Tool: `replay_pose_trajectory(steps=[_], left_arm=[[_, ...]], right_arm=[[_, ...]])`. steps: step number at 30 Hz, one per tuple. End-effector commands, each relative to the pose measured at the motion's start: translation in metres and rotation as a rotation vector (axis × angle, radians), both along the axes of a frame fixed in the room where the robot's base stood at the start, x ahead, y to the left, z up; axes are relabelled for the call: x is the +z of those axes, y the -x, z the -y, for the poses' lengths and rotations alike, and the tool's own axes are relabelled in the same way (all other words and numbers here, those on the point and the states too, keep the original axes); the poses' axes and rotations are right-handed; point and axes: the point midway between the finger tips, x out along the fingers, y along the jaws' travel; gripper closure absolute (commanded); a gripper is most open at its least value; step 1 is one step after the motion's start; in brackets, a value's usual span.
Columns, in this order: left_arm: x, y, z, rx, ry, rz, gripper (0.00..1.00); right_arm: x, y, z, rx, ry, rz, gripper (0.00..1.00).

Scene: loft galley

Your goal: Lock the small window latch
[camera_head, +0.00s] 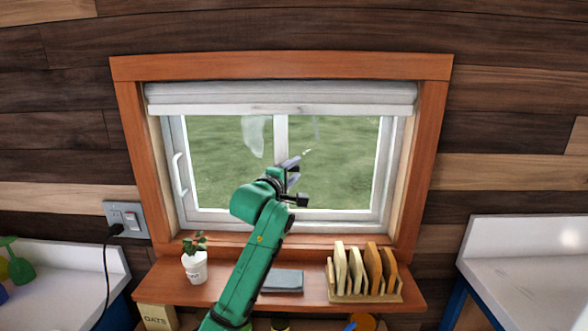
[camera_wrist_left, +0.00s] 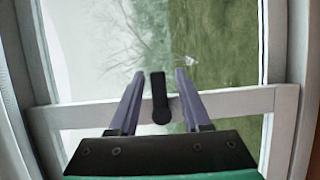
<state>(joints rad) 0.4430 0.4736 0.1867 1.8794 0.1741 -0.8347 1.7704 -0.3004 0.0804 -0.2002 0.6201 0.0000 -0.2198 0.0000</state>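The small window latch (camera_wrist_left: 158,97) is a short black lever with a rounded end, mounted on the white window frame's middle bar (camera_wrist_left: 85,113). In the wrist view it lies between my left gripper's two purple fingers (camera_wrist_left: 160,85), which are apart, with a visible gap on each side. In the head view my left gripper (camera_head: 292,172) is in front of the window's central post (camera_head: 280,138) and hides the latch. I cannot tell how deep the fingers reach around it. My right gripper is not in view.
A white pull handle (camera_head: 180,175) is on the window's left side, and a rolled blind (camera_head: 280,98) is above. Below, the wooden shelf (camera_head: 225,290) holds a potted plant (camera_head: 195,268), a grey-blue folded item (camera_head: 284,281) and a rack with boards (camera_head: 365,296).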

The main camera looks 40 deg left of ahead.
Motion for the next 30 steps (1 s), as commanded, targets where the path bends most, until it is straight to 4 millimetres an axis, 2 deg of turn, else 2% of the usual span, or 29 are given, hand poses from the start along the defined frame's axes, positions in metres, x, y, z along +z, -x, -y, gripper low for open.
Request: replay_pose_trajectory(steps=[10, 14, 17, 24, 27, 30], left_arm=[[0.000, 0.002, 0.000, 0.000, 0.001, 0.002, 0.47], [-0.002, 0.014, 0.004, -0.001, 0.001, 0.003, 0.47], [-0.004, 0.034, 0.009, -0.001, 0.000, 0.004, 0.47], [-0.004, 0.100, 0.027, -0.001, 0.000, 0.005, 0.47], [-0.002, 0.122, 0.033, 0.000, 0.000, 0.004, 0.47], [-0.001, 0.136, 0.036, -0.001, 0.001, 0.002, 0.47]], right_arm=[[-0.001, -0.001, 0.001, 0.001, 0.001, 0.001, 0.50], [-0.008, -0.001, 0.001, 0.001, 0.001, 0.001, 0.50], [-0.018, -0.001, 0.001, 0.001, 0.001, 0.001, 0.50], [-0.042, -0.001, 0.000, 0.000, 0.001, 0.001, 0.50], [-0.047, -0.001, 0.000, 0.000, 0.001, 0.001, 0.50], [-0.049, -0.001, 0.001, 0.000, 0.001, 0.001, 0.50]])
